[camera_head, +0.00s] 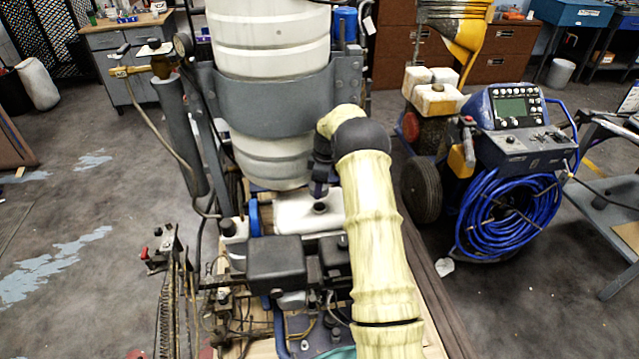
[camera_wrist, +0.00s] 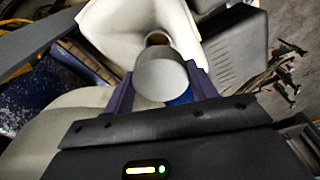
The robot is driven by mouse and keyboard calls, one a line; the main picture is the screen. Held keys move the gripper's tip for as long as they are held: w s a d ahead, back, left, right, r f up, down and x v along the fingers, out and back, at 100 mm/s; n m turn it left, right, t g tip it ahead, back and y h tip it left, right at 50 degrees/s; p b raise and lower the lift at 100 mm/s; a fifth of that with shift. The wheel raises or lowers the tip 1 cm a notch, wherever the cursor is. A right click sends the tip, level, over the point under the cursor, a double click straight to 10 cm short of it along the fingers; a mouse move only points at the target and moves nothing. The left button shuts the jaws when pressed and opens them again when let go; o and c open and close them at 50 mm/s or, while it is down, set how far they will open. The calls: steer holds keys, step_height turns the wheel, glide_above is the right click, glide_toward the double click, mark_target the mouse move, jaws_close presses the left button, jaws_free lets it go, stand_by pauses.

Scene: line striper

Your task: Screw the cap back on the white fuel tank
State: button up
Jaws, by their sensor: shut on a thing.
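The white fuel tank (camera_head: 292,216) sits on the machine below the large white drum. Its dark filler opening (camera_head: 320,208) faces up and looks uncovered. My gripper (camera_head: 319,190) is just above the opening, pointing down. In the wrist view the cap (camera_wrist: 162,80), a pale grey cylinder, is between the two purple fingers of my gripper (camera_wrist: 163,88). The tank's white body (camera_wrist: 125,28) is beyond it, and the brownish filler opening (camera_wrist: 157,39) shows just past the cap's far edge. The cap looks apart from the opening. The cap cannot be made out clearly in the head view.
The large white drum (camera_head: 270,35) in a grey bracket (camera_head: 280,100) stands close behind my gripper. A black engine box (camera_head: 275,262) is in front of the tank. A blue hose reel machine (camera_head: 515,205) stands to the right. Open floor lies at left.

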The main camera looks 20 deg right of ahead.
step_height(320, 180, down, 3)
steer(key=shift+w+f+b, duration=0.1)
steer(key=shift+f+b, duration=0.1)
steer(key=shift+b, duration=0.75)
steer(key=shift+d, duration=0.1)
steer(key=shift+w, duration=0.1)
steer(key=shift+s+d+f, duration=0.1)
steer(key=shift+s+f, duration=0.15)
steer(key=shift+f, duration=0.1)
stand_by(0.3)
steer(key=shift+f, duration=0.55)
stand_by(0.3)
steer(key=shift+w+f+b, duration=0.15)
steer(key=shift+f+b, duration=0.25)
steer(key=shift+f, duration=0.2)
